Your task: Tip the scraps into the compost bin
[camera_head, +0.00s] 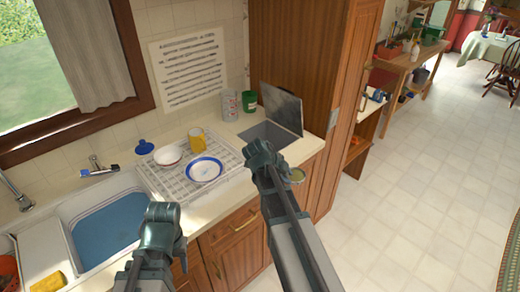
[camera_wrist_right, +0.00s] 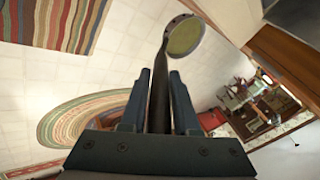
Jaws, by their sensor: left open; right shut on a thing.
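My right gripper (camera_head: 262,158) is shut on the dark handle of a small round pan; the right wrist view shows its fingers (camera_wrist_right: 160,85) on both sides of the handle. The pan (camera_wrist_right: 184,36) has a dull yellow-green inside; whether that is scraps I cannot tell. In the head view the pan (camera_head: 297,175) shows partly behind my right arm, by the counter's front edge. A square opening in the counter (camera_head: 268,134), with a raised grey lid (camera_head: 282,107), looks like the compost bin; its inside is mostly hidden. My left gripper (camera_head: 160,212) is open and empty in front of the sink.
A white dish rack (camera_head: 160,180) holds a blue-rimmed plate (camera_head: 205,169), a red-rimmed bowl (camera_head: 168,155) and a yellow cup (camera_head: 197,139). The sink (camera_head: 105,225) is at left. A tall wooden cabinet (camera_head: 305,60) bounds the counter's right end.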

